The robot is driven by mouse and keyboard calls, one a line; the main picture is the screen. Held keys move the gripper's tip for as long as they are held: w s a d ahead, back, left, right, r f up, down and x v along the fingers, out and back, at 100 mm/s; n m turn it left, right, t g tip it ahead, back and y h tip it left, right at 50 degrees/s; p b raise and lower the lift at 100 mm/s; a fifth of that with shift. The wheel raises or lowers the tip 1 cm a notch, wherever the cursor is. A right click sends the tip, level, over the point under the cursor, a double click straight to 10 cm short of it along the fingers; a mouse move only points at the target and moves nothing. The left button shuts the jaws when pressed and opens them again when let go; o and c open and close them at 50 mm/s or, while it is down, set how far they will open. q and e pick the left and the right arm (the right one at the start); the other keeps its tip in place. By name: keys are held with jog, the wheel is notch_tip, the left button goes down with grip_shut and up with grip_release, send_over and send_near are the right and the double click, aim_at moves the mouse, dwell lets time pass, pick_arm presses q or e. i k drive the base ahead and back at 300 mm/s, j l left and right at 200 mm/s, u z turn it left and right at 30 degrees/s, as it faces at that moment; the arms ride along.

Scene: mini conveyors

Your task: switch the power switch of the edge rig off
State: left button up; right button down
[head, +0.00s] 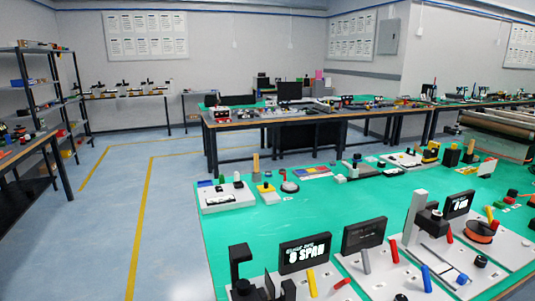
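Several small rigs on white base plates stand along the near edge of the green table top (300,225). The front left rig has a black display (305,254) reading "0 SPAN" under a smaller line too blurred to read surely. A black bracket (240,262) stands at its left, and a yellow lever (312,283) and a red lever (341,284) in front. I cannot tell for sure which rig is the edge rig. I cannot make out its power switch or the switch's state. Neither of my grippers is in view.
A dark display (364,235) and a rig with a tall white post (416,215) stand to the right. A white plate with small parts (225,196) lies at the table's far left. The middle of the green top is clear. Open blue floor (180,220) lies left of the table.

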aim_at(341, 283)
jog(key=k+l+z, duration=0.35)
jog(key=i+l+z, duration=0.1)
jog(key=l+z, duration=0.2)
jog(key=l, duration=0.15)
jog(key=i+l+z, duration=0.1)
jog(key=l+z, duration=0.25)
jog(key=l, duration=0.1)
